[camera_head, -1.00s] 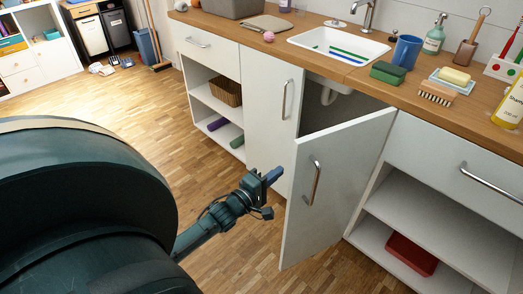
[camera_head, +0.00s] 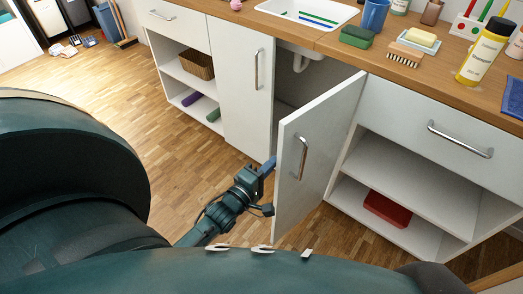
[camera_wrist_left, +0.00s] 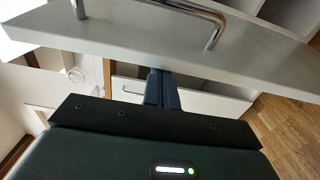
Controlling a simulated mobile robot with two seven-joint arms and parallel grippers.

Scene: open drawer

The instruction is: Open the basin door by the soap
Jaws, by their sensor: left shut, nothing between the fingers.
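The white basin door by the soap (camera_head: 322,148) stands ajar under the sink, turned out into the room, with its metal handle (camera_head: 302,158) on the outer face. The yellow soap (camera_head: 421,37) lies on a dish on the counter above. My left gripper (camera_head: 268,166) is shut and empty at the door's free edge, beside the opening. In the left wrist view, the closed fingers (camera_wrist_left: 162,88) reach to the edge of the door panel (camera_wrist_left: 130,38), which hides their tips. I cannot tell whether they touch it. My right gripper is not in view.
The other basin door (camera_head: 240,85) is closed, left of the opening. A sink pipe (camera_head: 301,61) shows inside. Open shelves with a red box (camera_head: 388,208) stand to the right, and shelves with a basket (camera_head: 197,65) to the left. Wooden floor is free at the left.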

